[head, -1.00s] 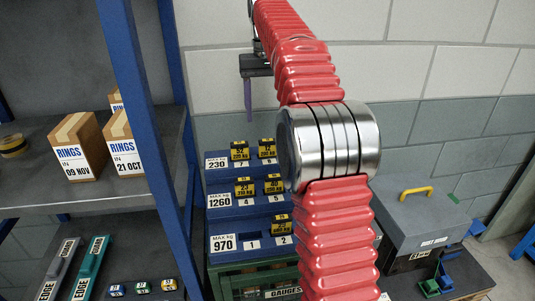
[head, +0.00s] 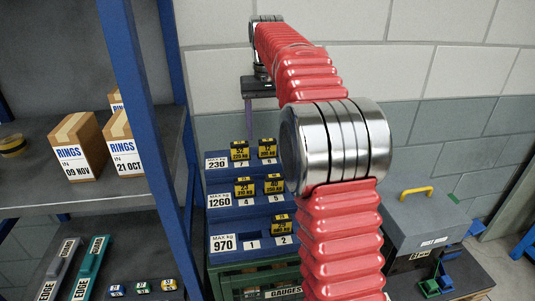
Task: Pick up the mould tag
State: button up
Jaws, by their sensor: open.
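Several black-and-yellow mould tags stand on a blue stepped rack (head: 222,190). The top step holds a tag marked 52 (head: 239,151) and one to its right (head: 267,148). The middle step holds a tag marked 23 (head: 244,187) and one marked 40 (head: 273,185). A bottom-step tag (head: 280,225) is at the right, close against my arm's outline. Which tag is meant cannot be told. My gripper (head: 248,112), dark and pointing down, is above the top step's left tag in the picture, with a gap. It is open; only one finger shows clearly, and nothing shows in it.
My red arm covers the rack's right side. A blue shelf post (head: 144,120) stands left, before shelves with RINGS boxes (head: 80,145). A green crate (head: 228,283) is under the rack. A grey case (head: 420,222) with a yellow handle stands right. The wall above is bare.

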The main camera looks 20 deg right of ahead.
aim_at(268, 142)
jog(key=shift+s+f, duration=0.15)
jog(key=shift+f, duration=2.2)
jog(key=c, duration=1.1)
